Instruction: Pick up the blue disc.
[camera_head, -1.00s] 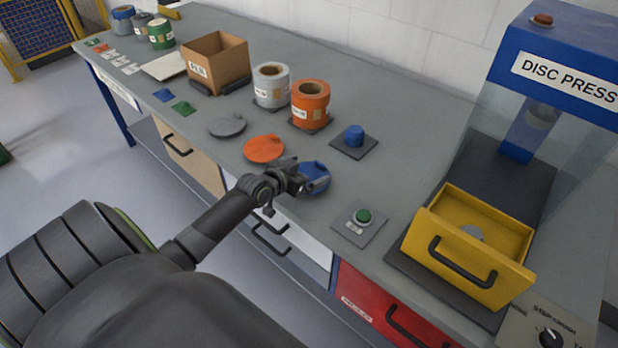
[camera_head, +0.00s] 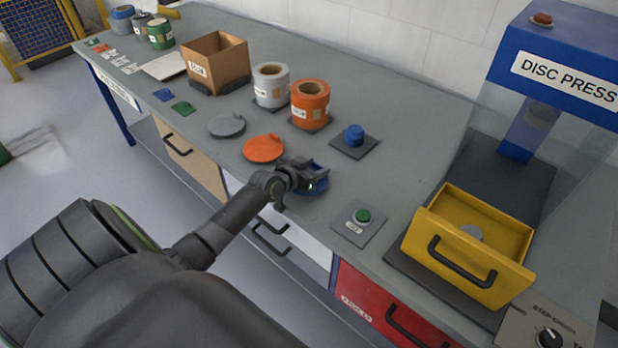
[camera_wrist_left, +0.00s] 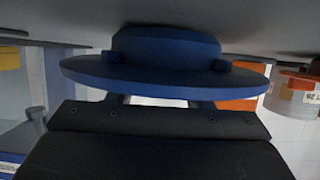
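The blue disc (camera_head: 321,185) lies on the grey bench to the right of the orange disc, mostly covered by my left gripper in the head view. In the left wrist view the blue disc (camera_wrist_left: 165,78) fills the upper middle, with a wide flat rim and a raised round hub. My left gripper (camera_head: 315,174) is right over it, its fingers apart. In the wrist view the fingers reach behind the rim, so I cannot tell whether they touch it. My right gripper is not in view.
An orange disc (camera_head: 264,148) and a grey disc (camera_head: 227,125) lie to the left. Orange (camera_head: 310,106) and grey (camera_head: 270,87) rolls and a small blue cylinder (camera_head: 354,136) stand behind.

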